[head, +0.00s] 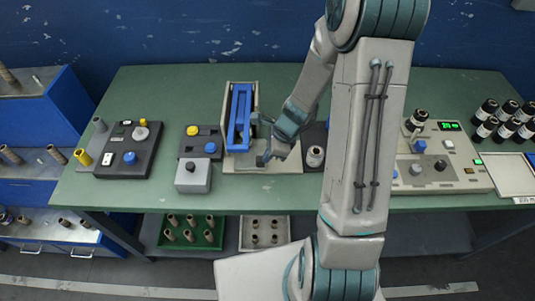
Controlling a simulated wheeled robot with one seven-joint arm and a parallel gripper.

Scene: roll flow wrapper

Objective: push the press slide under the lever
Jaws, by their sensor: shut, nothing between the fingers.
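The press (258,164) stands near the middle of the green bench, on a pale base plate. Its blue part (239,118), a long frame between pale upright walls, stands over the back of the base; I cannot tell at this size which piece is the lever and which the slide. My gripper (262,158) is shut and empty at the front right of the blue part, low over the base plate. Whether it touches the press is unclear.
A grey box with a button (193,176) and a dark control panel (130,150) stand left of the press. A small pale cylinder (315,156) stands close to its right. A beige device (440,165) and several dark bottles (485,128) are further right. Bare green bench (170,86) lies behind.

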